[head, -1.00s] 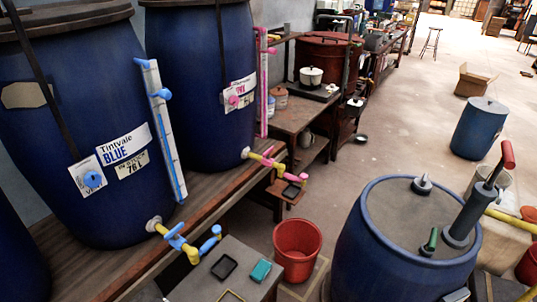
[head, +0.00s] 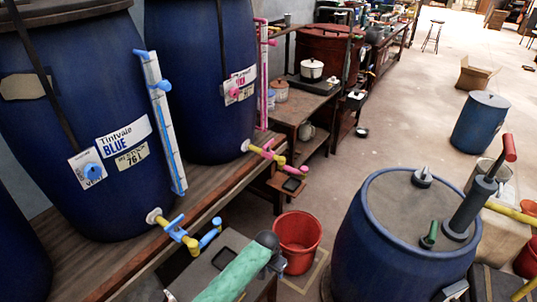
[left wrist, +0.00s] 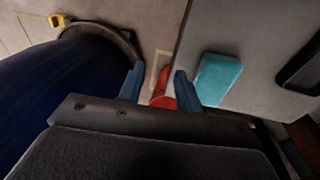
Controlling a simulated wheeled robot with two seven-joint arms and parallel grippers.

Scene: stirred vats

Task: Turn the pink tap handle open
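The pink tap (head: 268,153) sticks out low on the front of the second blue vat (head: 210,105). It has a yellow pipe and pink parts and a pink outlet end. Its handle is small, and I cannot tell its exact turn. My left gripper (head: 278,266) is at the bottom centre of the head view, well below and nearer than the tap, touching nothing I can see. In the left wrist view (left wrist: 158,88) its two fingers are apart with nothing between them. The tap is not seen in that view. My right gripper is not in view.
A blue tap (head: 180,232) on the nearer vat is left of my arm. A red bucket (head: 298,240) stands just beyond my left gripper. A blue drum (head: 400,240) with a pump stands to the right. A teal block (left wrist: 216,78) lies on a grey top below the gripper.

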